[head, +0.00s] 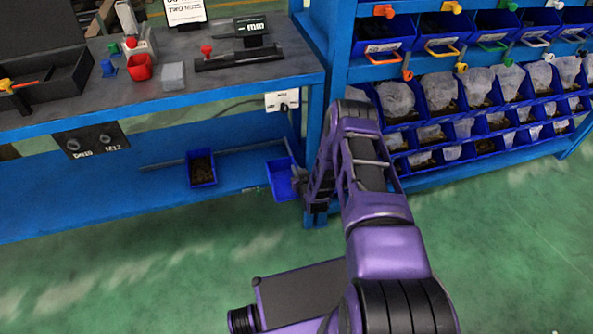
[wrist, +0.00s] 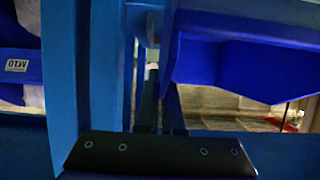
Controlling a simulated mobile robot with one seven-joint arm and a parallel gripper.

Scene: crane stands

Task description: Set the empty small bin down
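The small blue bin (head: 281,183) is at the right end of the low blue shelf, by its front edge, and looks empty inside. My gripper (head: 299,186) is at the bin's right side, beside the blue bench leg. In the wrist view the bin (wrist: 240,60) fills the upper right. The narrow fingers (wrist: 160,105) are close together and meet the bin's near wall, so the gripper appears shut on it. The fingertips are partly hidden by the bin. I cannot tell whether the bin's underside touches the shelf.
Another blue bin (head: 202,168) with dark contents stands on the low shelf (head: 100,205) to the left, with bare shelf between. The blue bench leg (head: 315,140) and a rack of filled bins (head: 440,95) are close on the right. The bench top (head: 215,83) overhangs the shelf.

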